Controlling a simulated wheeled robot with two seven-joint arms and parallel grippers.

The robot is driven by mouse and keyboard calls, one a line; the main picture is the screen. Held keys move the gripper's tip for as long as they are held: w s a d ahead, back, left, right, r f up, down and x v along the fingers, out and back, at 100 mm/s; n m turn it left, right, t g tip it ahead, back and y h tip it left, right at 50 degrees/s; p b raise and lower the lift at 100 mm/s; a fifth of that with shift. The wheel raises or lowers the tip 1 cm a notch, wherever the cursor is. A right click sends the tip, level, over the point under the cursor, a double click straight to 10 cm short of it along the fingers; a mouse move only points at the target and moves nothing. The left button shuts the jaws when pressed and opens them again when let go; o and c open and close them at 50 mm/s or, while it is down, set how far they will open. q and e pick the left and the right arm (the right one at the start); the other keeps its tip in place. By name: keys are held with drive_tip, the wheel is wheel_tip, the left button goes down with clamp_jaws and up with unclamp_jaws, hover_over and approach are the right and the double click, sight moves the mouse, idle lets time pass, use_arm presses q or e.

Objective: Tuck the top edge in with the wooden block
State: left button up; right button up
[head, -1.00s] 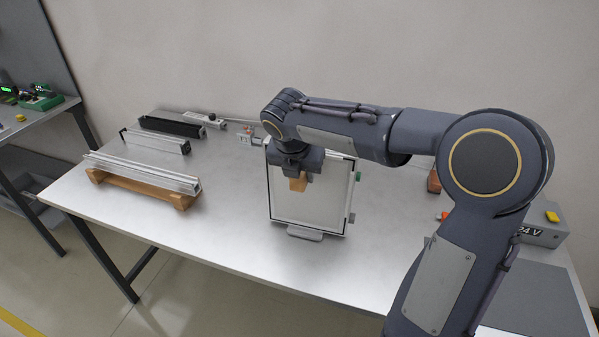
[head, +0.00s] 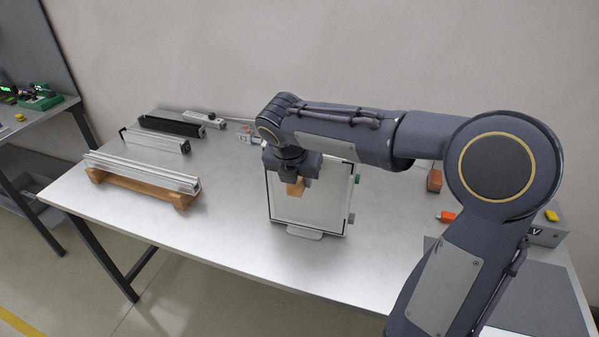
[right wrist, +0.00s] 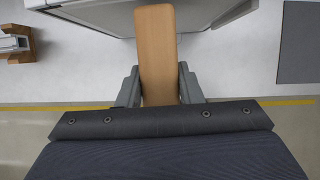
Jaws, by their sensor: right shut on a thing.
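The lightbox frame (head: 306,204) stands upright on the table, with a pale panel and a dark border along its edges. My right gripper (head: 291,176) is in front of the panel's upper left part and is shut on the wooden block (head: 295,188). In the right wrist view the wooden block (right wrist: 157,50) sticks out from between the two fingers (right wrist: 160,86), its far end against or just over the pale frame (right wrist: 100,14). I cannot tell whether it touches. The frame's top edge is partly hidden behind my right arm. My left gripper is not in view.
Aluminium profiles (head: 140,172) lie on a wooden rack (head: 150,190) at the left, with a black profile (head: 175,126) behind. An orange-tipped tool (head: 446,216), a brown block (head: 434,180) and a grey box (head: 548,232) are at the right. The table's front middle is clear.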

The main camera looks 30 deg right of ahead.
sight(293, 193)
drive_tip(key=shift+s+a, duration=1.3)
drive_tip(key=shift+a, duration=0.1)
drive_tip(key=shift+f, duration=0.1)
drive_tip(key=a+f+m+g+y, duration=0.1)
drive_tip(key=a+f+m+g, duration=0.1)
drive_tip(key=f+m, duration=0.5)
drive_tip(key=a+f+m+g+y, duration=0.1)
drive_tip(key=a+f+m+g, duration=0.1)
drive_tip(key=f+m, duration=0.4)
drive_tip(key=a+f+m+g, duration=0.1)
drive_tip(key=f+m+g, duration=0.2)
drive_tip(key=f+m, duration=0.4)
drive_tip(key=shift+w+a+f+m+g+y, duration=0.1)
drive_tip(key=shift+a+m+g+y, duration=0.05)
drive_tip(key=shift+m, duration=0.7)
drive_tip(key=shift+w+a+f+m+g+y, duration=0.1)
drive_tip(key=shift+m, duration=0.7)
drive_tip(key=shift+w+a+f+m+g+y, duration=0.1)
drive_tip(key=shift+a+m+g+y, duration=0.05)
drive_tip(key=shift+m, duration=0.7)
drive_tip(key=shift+s+a+f+m+y, duration=0.1)
drive_tip(key=shift+a+f+m+y, duration=0.2)
drive_tip(key=shift+f+m, duration=0.4)
